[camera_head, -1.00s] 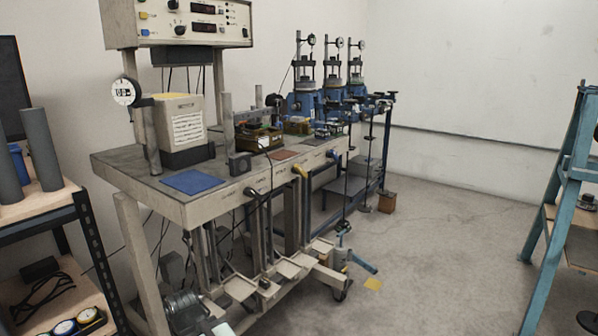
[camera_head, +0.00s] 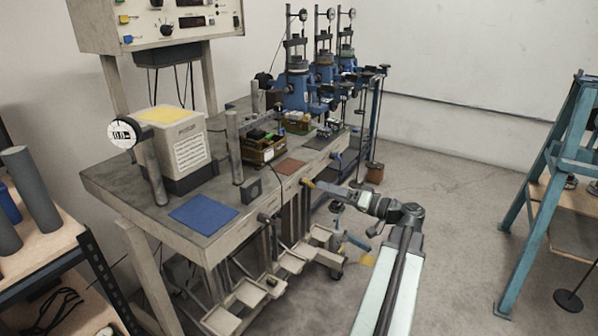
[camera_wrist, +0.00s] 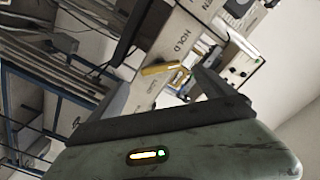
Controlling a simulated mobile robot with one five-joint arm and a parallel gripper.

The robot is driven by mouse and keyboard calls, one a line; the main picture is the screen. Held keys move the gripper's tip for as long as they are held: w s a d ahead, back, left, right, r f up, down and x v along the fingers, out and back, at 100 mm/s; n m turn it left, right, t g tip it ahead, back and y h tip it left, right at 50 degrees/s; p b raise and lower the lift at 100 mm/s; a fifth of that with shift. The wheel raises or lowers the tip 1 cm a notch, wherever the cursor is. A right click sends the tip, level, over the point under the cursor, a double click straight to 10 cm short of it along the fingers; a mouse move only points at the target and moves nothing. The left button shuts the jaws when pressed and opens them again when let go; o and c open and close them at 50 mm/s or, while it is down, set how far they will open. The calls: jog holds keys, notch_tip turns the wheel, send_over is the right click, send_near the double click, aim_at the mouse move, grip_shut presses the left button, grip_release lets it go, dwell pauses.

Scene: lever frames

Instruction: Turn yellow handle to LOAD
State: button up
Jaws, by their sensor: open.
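The yellow handle (camera_head: 308,184) is on the front face of the grey bench (camera_head: 190,245). In the wrist view the yellow handle (camera_wrist: 160,69) is a short bar with a bent end, on a pale panel. The word HOLD is printed beside it, and a fainter label near its other side is hard to read. My gripper (camera_head: 318,187) is open and reaches to the handle from the right in the head view. In the wrist view the handle lies ahead of the jaws (camera_wrist: 165,80), near the right finger. Whether they touch cannot be told.
A dark handle (camera_head: 263,217) sits on the same bench face to the left, and a blue one (camera_head: 336,156) farther back. Pedals (camera_head: 250,291) stick out below. A blue ladder-like stand (camera_head: 545,190) is at the right. The floor between is mostly clear.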

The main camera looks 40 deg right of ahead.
aim_at(312, 185)
jog(key=x, duration=0.7)
jog(key=shift+w, duration=0.4)
jog(key=shift+r, duration=0.1)
jog(key=c, duration=1.4)
